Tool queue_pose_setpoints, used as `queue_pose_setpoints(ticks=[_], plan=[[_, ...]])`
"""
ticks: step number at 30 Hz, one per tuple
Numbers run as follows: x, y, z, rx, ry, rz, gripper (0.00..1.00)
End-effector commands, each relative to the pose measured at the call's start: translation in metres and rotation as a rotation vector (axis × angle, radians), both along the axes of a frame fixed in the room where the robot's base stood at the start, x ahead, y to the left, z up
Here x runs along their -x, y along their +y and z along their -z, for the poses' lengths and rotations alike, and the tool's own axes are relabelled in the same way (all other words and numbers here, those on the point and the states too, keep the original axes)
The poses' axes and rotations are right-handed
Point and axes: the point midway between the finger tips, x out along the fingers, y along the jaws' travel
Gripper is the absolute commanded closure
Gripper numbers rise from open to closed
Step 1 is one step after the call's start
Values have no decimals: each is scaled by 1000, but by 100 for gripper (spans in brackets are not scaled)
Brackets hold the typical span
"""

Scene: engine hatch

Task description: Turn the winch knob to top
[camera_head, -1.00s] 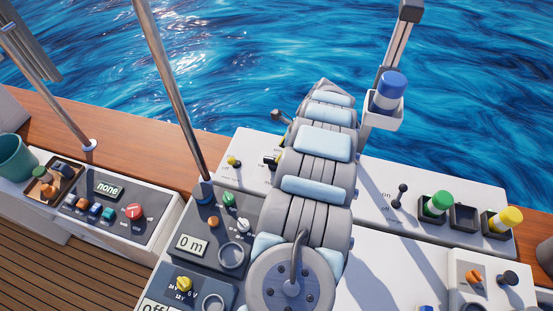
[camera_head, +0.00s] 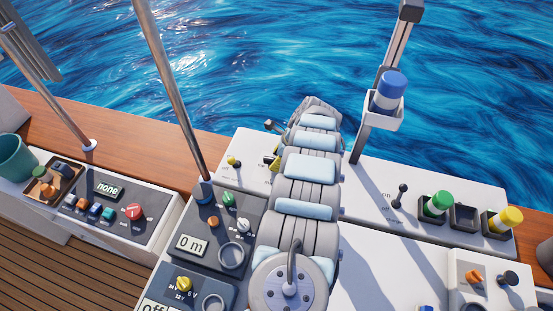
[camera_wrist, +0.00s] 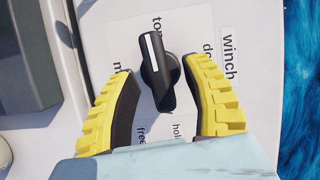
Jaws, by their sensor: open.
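The winch knob (camera_wrist: 162,80) is black and elongated, with a white stripe on its upper end in the wrist view. The striped end lies just below the printed word "top" (camera_wrist: 157,22). My gripper (camera_wrist: 160,70) is open, with one yellow finger with a dark pad on each side of the knob. The right finger is very close to the knob; I cannot tell if it touches. A wider gap shows at the left finger. In the head view my gripper (camera_head: 273,161) is over the white panel, and the knob is mostly hidden there.
The label "winch" (camera_wrist: 229,52) is printed right of the knob. A small yellow knob (camera_head: 233,161) sits left of my gripper. A grey panel with a "0 m" display (camera_head: 190,245) and a metal pole (camera_head: 170,90) stand nearby. A black lever (camera_head: 400,195) is to the right.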

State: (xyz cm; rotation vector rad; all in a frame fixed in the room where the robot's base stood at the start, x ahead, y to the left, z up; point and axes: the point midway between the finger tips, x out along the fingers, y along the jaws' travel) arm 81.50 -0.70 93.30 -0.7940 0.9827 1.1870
Motion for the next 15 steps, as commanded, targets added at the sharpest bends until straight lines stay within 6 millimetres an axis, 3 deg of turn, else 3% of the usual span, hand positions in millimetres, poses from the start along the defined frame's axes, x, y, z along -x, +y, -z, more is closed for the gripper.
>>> queue_pose_setpoints(ticks=[2, 7, 15], plan=[[0, 0, 0, 0, 0, 0, 52], [0, 0, 0, 0, 1, 0, 100], [0, 0, 1, 1, 1, 0, 100]])
